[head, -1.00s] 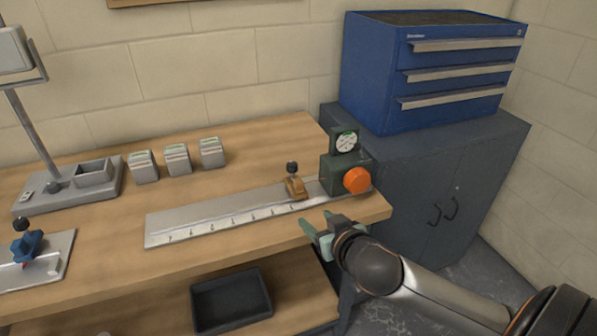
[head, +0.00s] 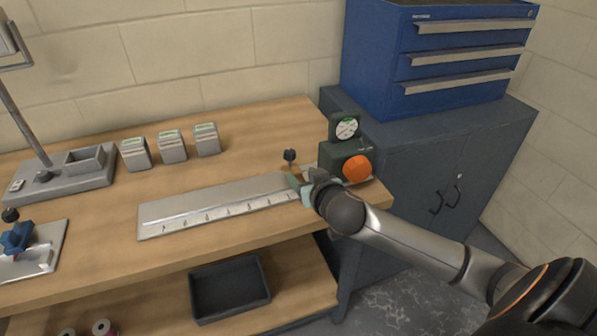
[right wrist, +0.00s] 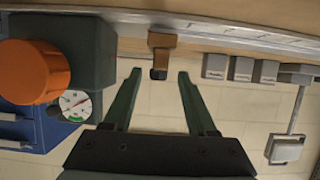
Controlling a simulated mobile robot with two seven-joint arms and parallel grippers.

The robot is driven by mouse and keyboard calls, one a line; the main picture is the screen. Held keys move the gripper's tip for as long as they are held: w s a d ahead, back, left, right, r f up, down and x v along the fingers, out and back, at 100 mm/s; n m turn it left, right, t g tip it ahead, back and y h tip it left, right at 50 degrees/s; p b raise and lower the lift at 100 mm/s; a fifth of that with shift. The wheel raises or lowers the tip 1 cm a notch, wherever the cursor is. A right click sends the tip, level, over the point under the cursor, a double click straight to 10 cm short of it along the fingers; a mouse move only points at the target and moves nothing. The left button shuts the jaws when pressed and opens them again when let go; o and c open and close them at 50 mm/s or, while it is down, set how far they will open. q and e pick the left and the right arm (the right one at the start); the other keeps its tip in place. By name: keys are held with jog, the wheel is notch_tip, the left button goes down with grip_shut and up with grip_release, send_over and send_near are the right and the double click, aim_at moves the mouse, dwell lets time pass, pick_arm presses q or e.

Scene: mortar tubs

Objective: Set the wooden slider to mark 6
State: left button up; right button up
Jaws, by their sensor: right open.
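The wooden slider (head: 296,169) with its dark knob (head: 289,155) sits near the right end of the metal scale rail (head: 205,205), beside the green block with the orange knob. Its lower part is hidden behind my right gripper (head: 299,186) in the head view. The scale's numbers are too small to read surely. My right gripper is open and empty, close in front of the slider. In the right wrist view, which is upside down, the slider (right wrist: 162,41) shows centred between the two open fingers (right wrist: 159,75), the knob near tip level. My left gripper is not seen.
A green block carries an orange knob (head: 356,169) and a dial (head: 346,128), just right of the slider. Several grey boxes (head: 171,146) stand behind the rail. A blue clamp (head: 17,238) is at the left. A black tray (head: 230,287) lies on the lower shelf.

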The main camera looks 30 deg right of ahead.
aim_at(298, 172)
jog(key=shift+x, duration=1.75)
grip_shut()
